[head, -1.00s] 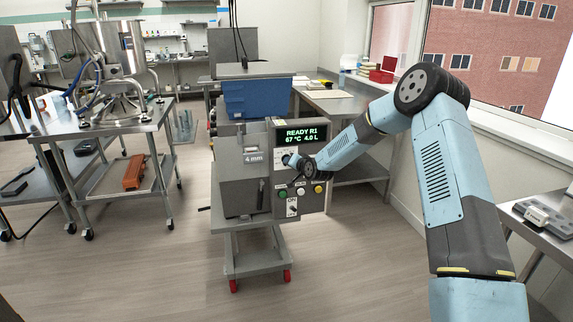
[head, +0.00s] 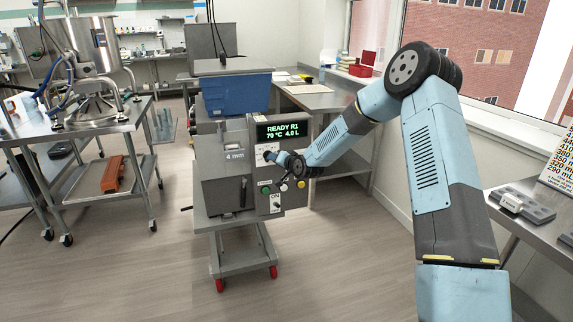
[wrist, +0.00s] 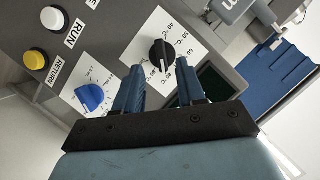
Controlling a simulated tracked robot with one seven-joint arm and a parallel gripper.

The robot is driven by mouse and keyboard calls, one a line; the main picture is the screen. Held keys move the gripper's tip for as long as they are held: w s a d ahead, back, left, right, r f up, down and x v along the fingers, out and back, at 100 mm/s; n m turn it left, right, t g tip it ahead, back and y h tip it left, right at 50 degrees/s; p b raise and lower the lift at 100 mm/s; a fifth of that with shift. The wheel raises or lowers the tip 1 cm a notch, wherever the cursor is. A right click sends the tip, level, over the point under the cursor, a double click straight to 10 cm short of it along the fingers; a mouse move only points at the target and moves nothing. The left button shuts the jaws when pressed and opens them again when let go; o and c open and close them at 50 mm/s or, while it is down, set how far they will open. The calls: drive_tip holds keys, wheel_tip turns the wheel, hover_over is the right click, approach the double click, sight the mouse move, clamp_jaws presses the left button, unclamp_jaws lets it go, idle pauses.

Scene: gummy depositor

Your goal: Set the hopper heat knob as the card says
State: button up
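The depositor (head: 222,165) stands on a cart, and its display (head: 283,131) reads READY R1, 70 °C, 4.0 L. In the wrist view the black heat knob (wrist: 162,54) sits on a white temperature dial (wrist: 185,37) with °C marks. My gripper (wrist: 160,68) is open, its two blue fingers on either side of the knob with gaps visible. In the head view my gripper (head: 270,156) is at the panel below the display and hides the knob. A card (head: 562,165) with printed lines is cut off at the right edge; I cannot read it fully.
In the wrist view a blue knob (wrist: 90,97) on another dial, a white RUN button (wrist: 53,18) and a yellow RETURN button (wrist: 34,60) lie close by. A blue bin (head: 236,95) sits on top of the machine. A steel table (head: 100,118) stands at left.

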drive_tip(key=v, duration=0.9)
drive_tip(key=shift+s, duration=0.25)
drive_tip(key=s+d+r+n+g+h, duration=0.15)
drive_tip(key=s+d+r+h, duration=0.25)
drive_tip(key=s+d+r, duration=0.45)
drive_tip(key=s+d+r+n+g+h, duration=0.1)
drive_tip(key=s+d+r+g+h, duration=0.3)
drive_tip(key=s+r, duration=0.7)
drive_tip(key=s+d+r, duration=0.1)
drive_tip(key=s+d, duration=0.2)
drive_tip(key=s, duration=1.1)
drive_tip(key=s+d+r+g, duration=0.1)
drive_tip(key=s+d, duration=0.3)
drive_tip(key=s, duration=1)
drive_tip(key=shift+r, duration=0.55)
